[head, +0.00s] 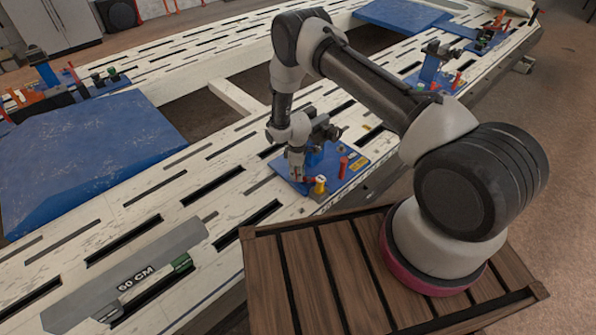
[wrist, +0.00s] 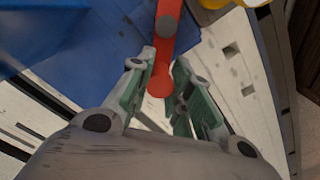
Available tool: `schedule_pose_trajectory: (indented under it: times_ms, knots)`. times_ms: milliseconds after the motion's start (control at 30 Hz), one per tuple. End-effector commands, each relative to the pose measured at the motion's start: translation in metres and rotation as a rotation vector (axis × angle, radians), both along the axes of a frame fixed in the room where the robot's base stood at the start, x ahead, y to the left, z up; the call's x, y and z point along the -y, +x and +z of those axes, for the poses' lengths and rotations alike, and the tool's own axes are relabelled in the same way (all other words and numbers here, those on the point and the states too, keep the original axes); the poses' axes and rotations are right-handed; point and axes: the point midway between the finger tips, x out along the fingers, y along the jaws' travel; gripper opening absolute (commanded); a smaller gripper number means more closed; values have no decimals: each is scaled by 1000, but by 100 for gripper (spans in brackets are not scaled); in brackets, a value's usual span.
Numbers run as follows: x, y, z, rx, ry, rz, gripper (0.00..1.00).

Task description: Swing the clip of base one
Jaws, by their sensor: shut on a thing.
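My gripper (head: 296,172) reaches down over a blue base (head: 340,166) on the slotted white bench. In the wrist view its two green-padded fingers (wrist: 161,88) are closed around the end of a red clip handle (wrist: 163,62). The handle runs up between the fingertips over the blue plate. In the head view the gripper hides most of this handle. A yellow part (head: 319,186) stands just right of the fingers, and a red upright pin (head: 343,167) stands farther right on the same base. The number of this base cannot be read.
Another blue base (head: 432,75) with a clamp stands farther back on the bench. A large blue plate (head: 80,150) lies at the left. A grey 60 CM ruler piece (head: 130,275) lies at the front left. The bench has many slots and an open gap.

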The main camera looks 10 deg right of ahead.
Motion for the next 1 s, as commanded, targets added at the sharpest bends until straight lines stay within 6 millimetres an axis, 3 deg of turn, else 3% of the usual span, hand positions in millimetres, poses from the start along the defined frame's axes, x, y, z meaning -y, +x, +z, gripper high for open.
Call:
schedule_pose_trajectory:
  times_ms: [500, 1000]
  knots:
    - [-1, -21, 0, -1, 0, 441, 0]
    - [2, -29, 0, 0, 0, 623, 0]
